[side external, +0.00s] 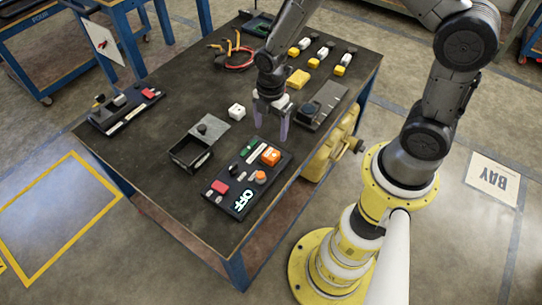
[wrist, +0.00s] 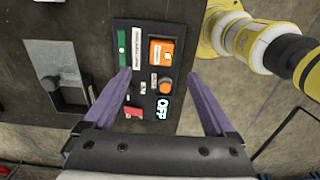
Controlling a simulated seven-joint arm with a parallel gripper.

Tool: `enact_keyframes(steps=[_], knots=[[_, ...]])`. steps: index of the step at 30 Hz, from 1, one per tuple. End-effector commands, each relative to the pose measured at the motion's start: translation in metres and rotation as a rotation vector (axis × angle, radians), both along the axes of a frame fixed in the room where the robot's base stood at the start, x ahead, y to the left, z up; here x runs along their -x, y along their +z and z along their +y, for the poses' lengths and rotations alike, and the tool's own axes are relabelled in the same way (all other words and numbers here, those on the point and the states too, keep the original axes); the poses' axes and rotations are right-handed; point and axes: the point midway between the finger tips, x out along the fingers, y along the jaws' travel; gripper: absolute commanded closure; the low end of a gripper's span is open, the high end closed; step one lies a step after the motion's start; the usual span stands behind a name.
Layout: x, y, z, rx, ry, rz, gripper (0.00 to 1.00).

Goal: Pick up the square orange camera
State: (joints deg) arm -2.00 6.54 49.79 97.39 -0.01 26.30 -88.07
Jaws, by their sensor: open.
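The square orange camera (side external: 271,156) sits at the upper right corner of a dark control panel (side external: 236,204) on the table. In the wrist view the orange camera (wrist: 161,52) shows as an orange block with a pale square on top. My gripper (side external: 271,127) is open and empty. In the side view its fingers point down, behind and above the camera. In the wrist view my gripper (wrist: 160,75) has its fingers spread to either side of the panel, with the camera just beyond the fingertips. Nothing hides the camera.
The panel also holds a round orange knob (wrist: 165,85), a red block (wrist: 133,112), a green block (wrist: 122,47) and a lit OFF sign (wrist: 162,109).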

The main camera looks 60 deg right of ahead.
Motion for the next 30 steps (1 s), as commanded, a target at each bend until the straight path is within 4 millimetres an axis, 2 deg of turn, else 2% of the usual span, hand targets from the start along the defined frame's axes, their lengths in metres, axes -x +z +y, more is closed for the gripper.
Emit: enact_keyframes(steps=[3, 7, 16, 24, 30], knots=[[0.002, -0.025, 0.0, 0.0, 0.0, 0.007, 0.1], [0.001, -0.046, 0.0, 0.0, -0.001, 0.004, 0.1], [0.002, -0.068, 0.001, 0.0, -0.001, 0.002, 0.1], [0.003, -0.104, 0.003, 0.0, -0.001, 0.002, 0.1], [0.003, -0.112, 0.003, 0.0, -0.001, -0.001, 0.1]])
